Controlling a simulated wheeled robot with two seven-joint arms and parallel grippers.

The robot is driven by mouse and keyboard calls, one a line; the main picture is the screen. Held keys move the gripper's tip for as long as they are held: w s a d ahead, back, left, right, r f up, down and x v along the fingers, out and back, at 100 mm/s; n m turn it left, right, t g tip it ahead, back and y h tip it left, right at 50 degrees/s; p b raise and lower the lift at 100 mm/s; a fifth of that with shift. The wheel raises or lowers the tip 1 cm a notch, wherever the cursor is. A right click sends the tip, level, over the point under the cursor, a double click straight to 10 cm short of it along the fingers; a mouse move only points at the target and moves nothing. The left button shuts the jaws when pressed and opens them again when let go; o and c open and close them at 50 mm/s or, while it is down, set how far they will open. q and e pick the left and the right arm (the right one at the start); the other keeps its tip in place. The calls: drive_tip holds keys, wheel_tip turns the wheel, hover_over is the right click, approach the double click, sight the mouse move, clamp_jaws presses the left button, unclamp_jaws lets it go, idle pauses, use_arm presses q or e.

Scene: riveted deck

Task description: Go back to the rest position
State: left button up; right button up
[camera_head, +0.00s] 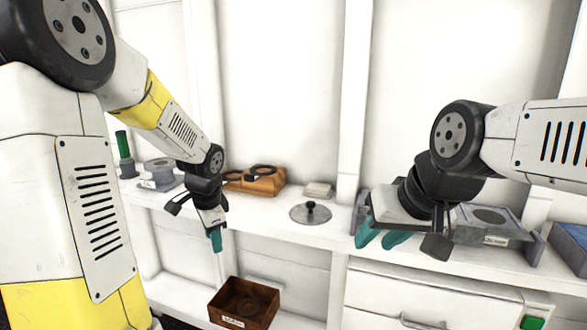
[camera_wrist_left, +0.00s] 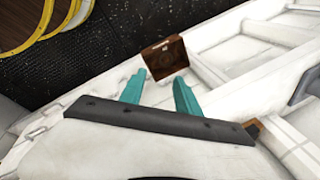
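My left gripper (camera_head: 215,238) hangs down in front of the white shelf, above and left of a brown box. In the left wrist view its two teal fingers (camera_wrist_left: 160,92) stand apart with nothing between them. My right gripper (camera_head: 381,238) is at the shelf's front edge on the right. Its two teal fingertips show side by side with a gap and no object seen between them. The rest of that gripper is partly hidden behind its own wrist.
A brown labelled box (camera_head: 228,318) stands low in front; it also shows in the left wrist view (camera_wrist_left: 150,62). The shelf holds a grey lid (camera_head: 310,213), an orange-brown holder (camera_head: 266,186), a grey fixture (camera_head: 158,184), a green-handled item (camera_head: 123,146) and a grey tray (camera_head: 515,240). A blue box (camera_head: 569,244) is far right.

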use_arm(q)
drive_tip(key=s+d+r+n+t+h, duration=0.1)
drive_tip(key=s+d+r+n, duration=0.2)
drive_tip(key=s, duration=0.7)
drive_tip(key=s+d+r+n+t+h, duration=0.2)
drive_tip(key=s+d+r+n, duration=0.1)
drive_tip(key=s+r+n, duration=0.4)
wheel_tip(320, 180, up, 4)
drive_tip(key=s, duration=0.2)
drive_tip(key=shift+s+d+f+n, duration=0.2)
drive_tip(key=shift+s+f+n, duration=0.05)
drive_tip(key=shift+s+n, duration=0.15)
drive_tip(key=shift+a, duration=0.1)
